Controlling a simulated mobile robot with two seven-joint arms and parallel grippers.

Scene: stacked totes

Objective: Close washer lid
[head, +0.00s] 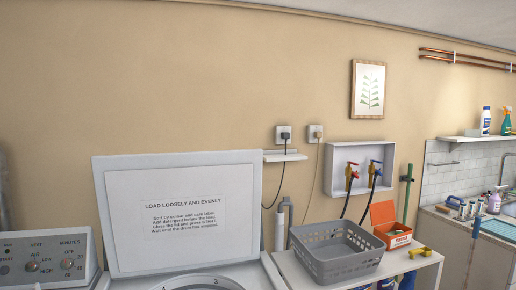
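The washer lid (182,250) stands upright and open at the lower left of the head view. It is a white panel with a printed label, headed "LOAD LOOSELY AND EVENLY", on its inner face. Below it, the top of the washer (240,270) shows at the picture's bottom edge. Part of the round drum opening (203,281) shows there, and its inside is hidden. Neither of my grippers is in view.
A control panel with knobs (42,264) stands left of the lid. To the right, a white table (425,262) holds a grey basket (335,256) and an orange box (393,238). Taps (352,175) sit in a wall recess. A sink counter is at the far right.

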